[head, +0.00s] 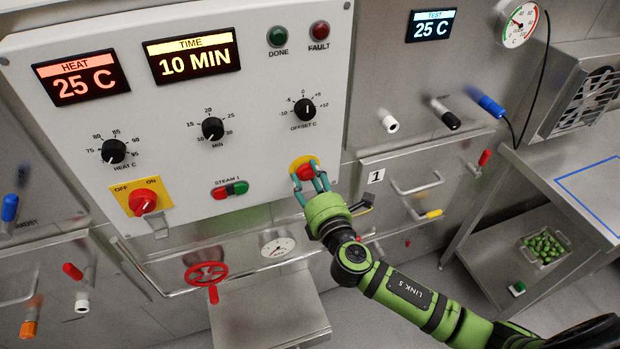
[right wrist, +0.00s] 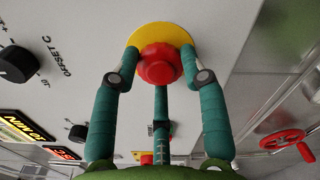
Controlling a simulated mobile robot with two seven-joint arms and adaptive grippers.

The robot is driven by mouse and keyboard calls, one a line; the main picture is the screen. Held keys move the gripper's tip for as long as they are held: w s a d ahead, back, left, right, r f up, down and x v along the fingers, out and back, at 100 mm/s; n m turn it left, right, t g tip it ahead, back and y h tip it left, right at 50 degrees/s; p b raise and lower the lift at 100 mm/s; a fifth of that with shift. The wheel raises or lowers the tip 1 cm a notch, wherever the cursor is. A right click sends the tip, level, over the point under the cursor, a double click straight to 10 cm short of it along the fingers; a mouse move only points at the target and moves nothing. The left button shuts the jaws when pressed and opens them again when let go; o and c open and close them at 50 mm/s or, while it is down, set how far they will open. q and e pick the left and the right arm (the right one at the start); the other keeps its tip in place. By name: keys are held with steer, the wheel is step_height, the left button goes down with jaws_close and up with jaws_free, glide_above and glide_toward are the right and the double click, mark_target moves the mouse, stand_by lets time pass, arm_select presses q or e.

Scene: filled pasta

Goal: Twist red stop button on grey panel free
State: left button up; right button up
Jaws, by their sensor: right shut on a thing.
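The red stop button (head: 306,172) sits on a yellow round plate at the lower right of the grey panel (head: 240,130). In the right wrist view the red button (right wrist: 160,64) stands out from its yellow plate (right wrist: 160,32). My right gripper (head: 309,178) has its teal fingers around the button and is shut on it. In the right wrist view two fingers flank the button and a third reaches it from below. Whether the button is pushed in or out I cannot tell. My left gripper is not in view.
The panel also carries a red knob on a yellow plate (head: 143,202), black dials (head: 213,128) and a red-green steam switch (head: 230,189). A red valve wheel (head: 207,273) and a grey shelf (head: 270,318) stand below. A steel bench (head: 570,165) is at right.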

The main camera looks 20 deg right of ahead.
steer(key=shift+f, duration=0.2)
steer(key=m+b, duration=0.2)
steer(key=m, duration=0.2)
steer(key=shift+a, duration=0.1)
steer(key=shift+r+m+b, duration=0.2)
steer(key=shift+m+b, duration=0.2)
steer(key=shift+m, duration=1.8)
steer(key=o, duration=1)
steer(key=shift+o, duration=0.8)
